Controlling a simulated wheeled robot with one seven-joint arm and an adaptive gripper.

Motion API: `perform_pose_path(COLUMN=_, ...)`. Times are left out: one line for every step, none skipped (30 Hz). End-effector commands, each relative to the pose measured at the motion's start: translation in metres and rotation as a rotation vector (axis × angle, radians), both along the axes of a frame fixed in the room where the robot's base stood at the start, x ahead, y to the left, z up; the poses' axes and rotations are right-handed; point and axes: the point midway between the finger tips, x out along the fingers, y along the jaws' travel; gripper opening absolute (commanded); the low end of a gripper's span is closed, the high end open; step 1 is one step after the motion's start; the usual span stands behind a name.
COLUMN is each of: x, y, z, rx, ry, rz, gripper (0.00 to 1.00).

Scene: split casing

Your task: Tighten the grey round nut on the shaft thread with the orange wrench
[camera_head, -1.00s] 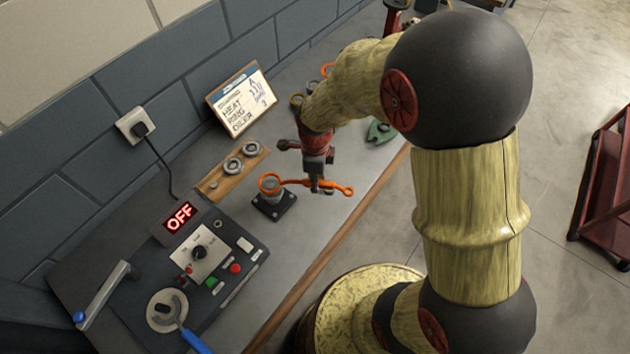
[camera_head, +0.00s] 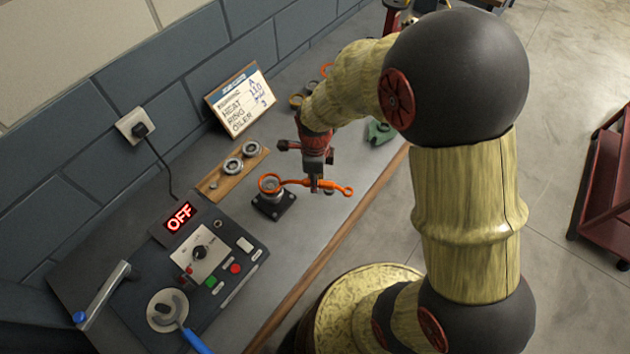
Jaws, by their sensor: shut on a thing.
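The orange wrench (camera_head: 337,187) lies level over the bench, and its ring end is at the grey round nut (camera_head: 269,183) on top of a short upright post on a dark square base (camera_head: 275,206). Whether the ring sits fully down around the nut or just above it I cannot tell. The shaft thread is hidden by the nut and the ring. My gripper (camera_head: 316,186) points down and is shut on the wrench's handle, to the right of the post.
A wooden board (camera_head: 222,180) with two grey rings lies to the left behind the post. A control panel (camera_head: 200,255) with a red OFF display is at the lower left. A handwritten sign (camera_head: 240,100) stands at the wall. A green part (camera_head: 380,132) lies at the back right.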

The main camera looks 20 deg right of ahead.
Motion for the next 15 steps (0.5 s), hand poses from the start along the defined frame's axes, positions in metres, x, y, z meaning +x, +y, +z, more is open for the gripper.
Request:
perform_pose_path(x=0.0006, y=0.0001, z=0.0006, rx=0.0, ry=-0.001, rz=0.0, gripper=0.0)
perform_pose_path(x=0.0006, y=0.0001, z=0.0006, rx=0.0, ry=-0.001, rz=0.0, gripper=0.0)
perform_pose_path(x=0.0006, y=0.0001, z=0.0006, rx=0.0, ry=-0.001, rz=0.0, gripper=0.0)
perform_pose_path(x=0.0006, y=0.0001, z=0.0006, rx=0.0, ry=-0.001, rz=0.0, gripper=0.0)
perform_pose_path(x=0.0006, y=0.0001, z=0.0006, rx=0.0, ry=-0.001, rz=0.0, gripper=0.0)
perform_pose_path(x=0.0006, y=0.0001, z=0.0006, rx=0.0, ry=-0.001, rz=0.0, gripper=0.0)
perform_pose_path(x=0.0006, y=0.0001, z=0.0006, rx=0.0, ry=-0.001, rz=0.0, gripper=0.0)
perform_pose_path(x=0.0006, y=0.0001, z=0.0004, rx=0.0, ry=-0.001, rz=0.0, gripper=0.0)
perform_pose_path(x=0.0006, y=0.0001, z=0.0001, rx=0.0, ry=-0.001, rz=0.0, gripper=0.0)
perform_pose_path(x=0.0006, y=0.0001, z=-0.0003, rx=0.0, ry=-0.001, rz=0.0, gripper=0.0)
perform_pose_path(x=0.0006, y=0.0001, z=-0.0008, rx=0.0, ry=-0.001, rz=0.0, gripper=0.0)
perform_pose_path(x=0.0005, y=0.0001, z=-0.0016, rx=0.0, ry=-0.001, rz=0.0, gripper=0.0)
perform_pose_path(x=0.0005, y=0.0001, z=-0.0023, rx=0.0, ry=-0.001, rz=0.0, gripper=0.0)
perform_pose_path(x=0.0005, y=0.0001, z=-0.0031, rx=0.0, ry=-0.001, rz=0.0, gripper=0.0)
perform_pose_path(x=0.0005, y=0.0001, z=-0.0043, rx=0.0, ry=-0.001, rz=0.0, gripper=0.0)
